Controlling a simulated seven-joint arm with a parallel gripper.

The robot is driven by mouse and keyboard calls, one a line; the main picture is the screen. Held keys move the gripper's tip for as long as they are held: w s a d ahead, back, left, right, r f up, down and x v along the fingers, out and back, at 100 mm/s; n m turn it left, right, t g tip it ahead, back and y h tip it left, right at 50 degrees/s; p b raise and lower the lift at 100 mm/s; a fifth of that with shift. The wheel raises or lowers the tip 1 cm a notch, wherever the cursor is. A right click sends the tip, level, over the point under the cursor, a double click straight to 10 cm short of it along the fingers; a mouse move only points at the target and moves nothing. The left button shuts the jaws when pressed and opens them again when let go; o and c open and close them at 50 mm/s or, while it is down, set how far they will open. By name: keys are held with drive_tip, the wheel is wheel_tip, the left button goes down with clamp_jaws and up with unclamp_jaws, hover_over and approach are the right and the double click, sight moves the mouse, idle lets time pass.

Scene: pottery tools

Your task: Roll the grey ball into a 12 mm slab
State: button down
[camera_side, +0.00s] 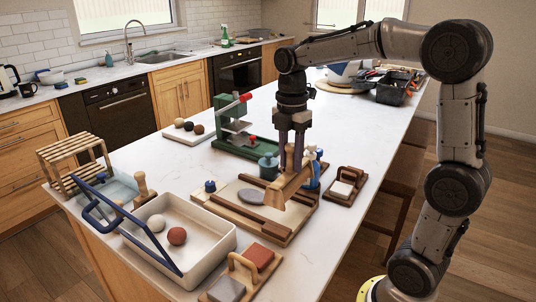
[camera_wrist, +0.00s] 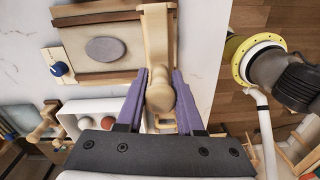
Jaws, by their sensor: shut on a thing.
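The grey clay (camera_side: 250,196) is a flat oval disc lying on a wooden board (camera_side: 222,206) between dark side rails (camera_side: 236,218). It also shows in the wrist view (camera_wrist: 111,49), apart from my gripper. My gripper (camera_side: 290,170) is shut on a pale wooden tool (camera_side: 284,190) with a rounded knob handle, over the right part of the board. In the wrist view my gripper's fingers (camera_wrist: 160,100) stand either side of the tool's knob, and its long body (camera_wrist: 157,50) reaches upward. I cannot tell whether the tool touches the board.
A white tray (camera_side: 212,256) with a white ball (camera_side: 156,223) and a reddish ball (camera_side: 177,236) stands front left. A blue-knobbed tool (camera_side: 210,187) is at the board's left edge. A green press (camera_side: 234,120) stands behind; a blue bottle (camera_side: 314,170) is close right of my gripper.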

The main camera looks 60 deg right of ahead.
sight(294, 177)
drive_tip(key=shift+s+d+r, duration=0.1)
drive_tip(key=shift+s+r, duration=0.3)
drive_tip(key=shift+s, duration=0.05)
drive_tip(key=shift+f, duration=3.1)
drive_tip(key=shift+f, duration=0.3)
drive_tip(key=shift+c, duration=2.3)
unclamp_jaws()
